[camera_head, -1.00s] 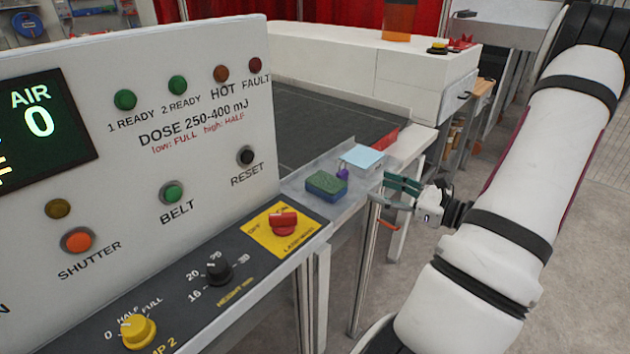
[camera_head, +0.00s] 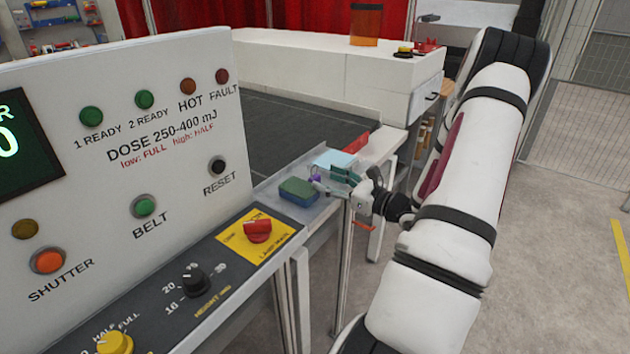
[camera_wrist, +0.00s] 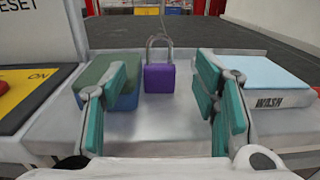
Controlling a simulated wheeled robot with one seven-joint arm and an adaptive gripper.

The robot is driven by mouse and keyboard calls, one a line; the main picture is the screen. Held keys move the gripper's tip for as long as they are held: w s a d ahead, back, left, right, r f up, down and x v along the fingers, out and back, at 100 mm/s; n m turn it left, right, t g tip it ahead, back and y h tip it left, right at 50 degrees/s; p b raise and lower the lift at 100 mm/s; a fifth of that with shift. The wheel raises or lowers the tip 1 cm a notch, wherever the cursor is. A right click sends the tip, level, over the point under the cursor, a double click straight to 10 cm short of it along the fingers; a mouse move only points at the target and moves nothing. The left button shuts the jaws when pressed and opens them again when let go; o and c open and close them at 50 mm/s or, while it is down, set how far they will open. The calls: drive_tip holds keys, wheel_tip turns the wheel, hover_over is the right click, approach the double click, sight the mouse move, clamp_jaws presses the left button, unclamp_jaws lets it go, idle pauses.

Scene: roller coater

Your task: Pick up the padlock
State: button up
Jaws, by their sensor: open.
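The purple padlock (camera_wrist: 159,78) stands upright on the grey ledge in the wrist view, its metal shackle on top. In the head view the padlock (camera_head: 315,177) is a small purple patch, mostly hidden behind my gripper. My gripper (camera_wrist: 163,112) is open, with one teal finger to each side of the padlock in the wrist view and the padlock farther ahead between them. In the head view my gripper (camera_head: 325,180) is at the ledge, close to the padlock. I cannot tell whether the fingers touch anything.
A green and blue sponge (camera_head: 298,192) lies left of the padlock, partly behind the left finger in the wrist view. A white box with a pale blue top (camera_wrist: 265,85), marked WASH, stands to the right. The control panel (camera_head: 130,130) rises at the left.

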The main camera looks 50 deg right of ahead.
sight(319, 175)
drive_tip(key=shift+w+a, duration=0.1)
drive_tip(key=shift+w, duration=1.75)
drive_tip(key=c, duration=1.3)
drive_tip(key=shift+r, duration=0.1)
drive_tip(key=shift+r, duration=0.5)
drive_tip(key=shift+s+a+r, duration=0.1)
drive_tip(key=shift+s+r, duration=0.1)
drive_tip(key=shift+r, duration=0.4)
drive_tip(key=shift+s+a+r, duration=0.1)
drive_tip(key=shift+s+r, duration=0.1)
drive_tip(key=shift+r, duration=0.35)
drive_tip(key=shift+s+a+r+b, duration=0.25)
drive_tip(key=shift+s+a, duration=1.1)
drive_tip(key=shift+s, duration=0.8)
drive_tip(key=shift+s+a+r+b, duration=0.25)
drive_tip(key=shift+s+a, duration=1.05)
drive_tip(key=shift+s, duration=0.85)
drive_tip(key=shift+s+a+r+b, duration=0.25)
drive_tip(key=shift+s+a, duration=1.1)
drive_tip(key=shift+s, duration=0.8)
